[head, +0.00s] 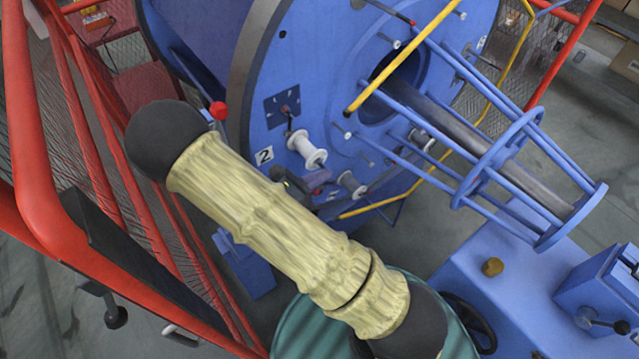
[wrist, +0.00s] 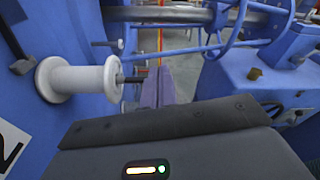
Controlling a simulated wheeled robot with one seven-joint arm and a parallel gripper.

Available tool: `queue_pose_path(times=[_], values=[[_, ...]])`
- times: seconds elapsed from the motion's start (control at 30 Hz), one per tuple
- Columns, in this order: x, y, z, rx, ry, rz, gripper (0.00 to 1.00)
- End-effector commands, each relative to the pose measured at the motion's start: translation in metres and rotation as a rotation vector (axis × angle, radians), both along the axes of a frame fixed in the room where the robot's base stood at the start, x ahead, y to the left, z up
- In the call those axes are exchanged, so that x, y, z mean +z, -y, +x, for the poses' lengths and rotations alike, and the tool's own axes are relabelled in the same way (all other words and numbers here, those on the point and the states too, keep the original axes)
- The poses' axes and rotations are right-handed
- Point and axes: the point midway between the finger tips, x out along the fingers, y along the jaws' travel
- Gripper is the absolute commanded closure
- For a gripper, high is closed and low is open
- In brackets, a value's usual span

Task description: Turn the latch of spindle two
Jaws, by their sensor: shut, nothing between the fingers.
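The number 2 plate (head: 264,155) is on the blue disc face (head: 262,95); part of it shows in the wrist view (wrist: 10,146). Beside it a white spool (head: 306,150) sits on a spindle; in the wrist view the spool (wrist: 75,80) is at left, with a dark rod (wrist: 131,79) sticking out. Above the plate is a dark marked dial with a small lever (head: 284,108), perhaps the latch; I cannot be sure. My gripper (head: 320,178), with purple fingers (wrist: 166,86), is shut and empty, just below the spool. My arm hides part of the disc.
A yellow bar (head: 400,55) and a blue rod cage (head: 485,160) stand out to the right. A red-knobbed lever (head: 218,110) is close to my arm. Red mesh guard rails (head: 40,170) run along the left.

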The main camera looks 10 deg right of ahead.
Motion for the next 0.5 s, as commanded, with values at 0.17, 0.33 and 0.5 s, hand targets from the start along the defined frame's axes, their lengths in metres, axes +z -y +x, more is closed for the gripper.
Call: queue_pose_path(times=[0.17,0.33,0.5], values=[[0.027,0.000,0.000,-0.001,0.003,0.003,1.00],[0.050,0.000,0.000,0.000,0.002,0.004,1.00],[0.062,0.000,0.000,0.000,-0.001,0.002,1.00]])
